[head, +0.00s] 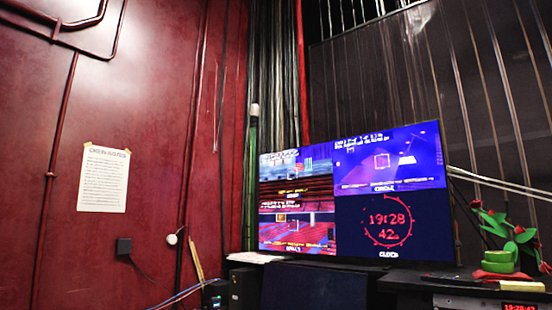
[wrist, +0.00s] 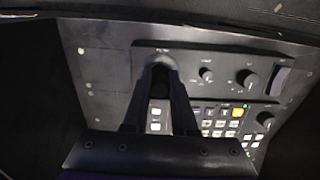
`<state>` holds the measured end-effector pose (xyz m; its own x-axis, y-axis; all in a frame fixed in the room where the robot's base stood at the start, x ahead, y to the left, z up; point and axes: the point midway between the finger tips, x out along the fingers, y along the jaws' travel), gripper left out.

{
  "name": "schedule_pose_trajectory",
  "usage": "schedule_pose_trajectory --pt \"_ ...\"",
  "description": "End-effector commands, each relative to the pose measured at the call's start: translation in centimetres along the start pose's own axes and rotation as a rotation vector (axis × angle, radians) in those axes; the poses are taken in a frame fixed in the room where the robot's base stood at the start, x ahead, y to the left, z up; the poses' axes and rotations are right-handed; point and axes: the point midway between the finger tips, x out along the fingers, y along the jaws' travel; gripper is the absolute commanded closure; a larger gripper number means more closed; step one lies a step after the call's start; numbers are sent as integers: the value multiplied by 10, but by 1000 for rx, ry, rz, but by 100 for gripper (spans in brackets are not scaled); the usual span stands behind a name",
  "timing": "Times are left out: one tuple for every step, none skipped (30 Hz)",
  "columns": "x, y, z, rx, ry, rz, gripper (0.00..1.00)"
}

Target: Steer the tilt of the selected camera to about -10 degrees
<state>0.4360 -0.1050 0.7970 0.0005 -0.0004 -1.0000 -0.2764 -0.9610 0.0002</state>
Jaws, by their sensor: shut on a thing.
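In the wrist view, my gripper (wrist: 160,95) reaches over a grey control panel (wrist: 105,85). Its two dark fingers close in on a rounded control (wrist: 161,61), which looks like a joystick or knob, and are shut on it. The fingers hide most of this control. In the head view, a monitor (head: 430,195) shows several panels. Its upper right panel (head: 412,168) is a camera picture with a small square frame in it. Two smaller camera pictures are at left. The on-screen text is too small to read a tilt value. My gripper is outside the head view.
Beside the fingers are knobs (wrist: 247,79), rows of buttons (wrist: 208,123) and an orange-lit button (wrist: 237,112). In the head view, a clock panel (head: 390,222) reads 19:28. A paper notice (head: 103,179) hangs on the red wall, and a red-green object (head: 505,245) stands at right.

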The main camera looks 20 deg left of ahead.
Motion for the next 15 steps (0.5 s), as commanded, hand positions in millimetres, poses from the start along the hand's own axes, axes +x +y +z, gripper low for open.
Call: schedule_pose_trajectory --pt "0 1 -1 1 2 1 88" --pt "0 1 -1 1 2 1 88" --pt "0 1 0 1 2 1 88" --pt "0 1 0 1 1 1 73" --pt "0 1 0 1 1 1 68" --pt "0 0 0 1 1 1 60" --pt "0 0 0 1 1 0 55" --pt "0 0 0 1 1 0 50" --pt "0 0 0 0 1 0 48" --pt "0 0 0 0 1 0 48" --pt "0 0 0 0 0 0 48" --pt "0 0 0 0 0 0 48" --pt "0 0 0 0 0 0 48" --pt "0 0 0 0 0 0 48" --pt "0 0 0 0 0 0 48"
